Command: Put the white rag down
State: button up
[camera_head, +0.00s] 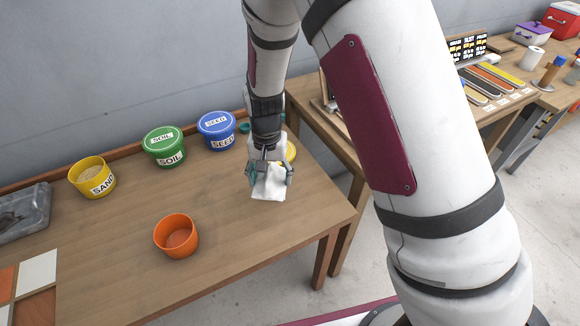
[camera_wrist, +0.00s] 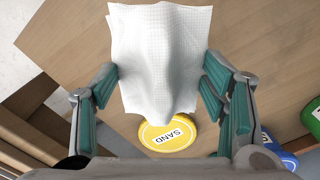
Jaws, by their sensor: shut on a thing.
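The white rag (camera_head: 269,186) hangs from my gripper (camera_head: 269,175) over the right end of the wooden table. In the wrist view the rag (camera_wrist: 160,60) is bunched into a ridge between the teal-padded fingers of my gripper (camera_wrist: 160,100). My gripper is shut on it. In the head view the rag's lower edge looks close to the tabletop, but I cannot tell whether it touches. A yellow SAND lid (camera_wrist: 168,134) lies on the table beside and partly behind the rag.
An orange pot (camera_head: 176,236) stands at the table's front. A yellow SAND tub (camera_head: 92,177), green SOIL tub (camera_head: 164,146) and blue SEED tub (camera_head: 217,131) stand along the back. A grey tray (camera_head: 22,207) is at far left. The wooden tabletop (camera_head: 225,205) is bare between pot and rag.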

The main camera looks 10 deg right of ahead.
jog(key=m, duration=0.2)
send_near(250, 213)
dwell(0.4)
jog(key=shift+f+b, duration=0.9)
jog(key=shift+f, duration=1.6)
jog(key=shift+f+b, duration=0.3)
jog(key=shift+f, duration=0.45)
jog(key=shift+f, duration=0.25)
jog(key=o, duration=1.2)
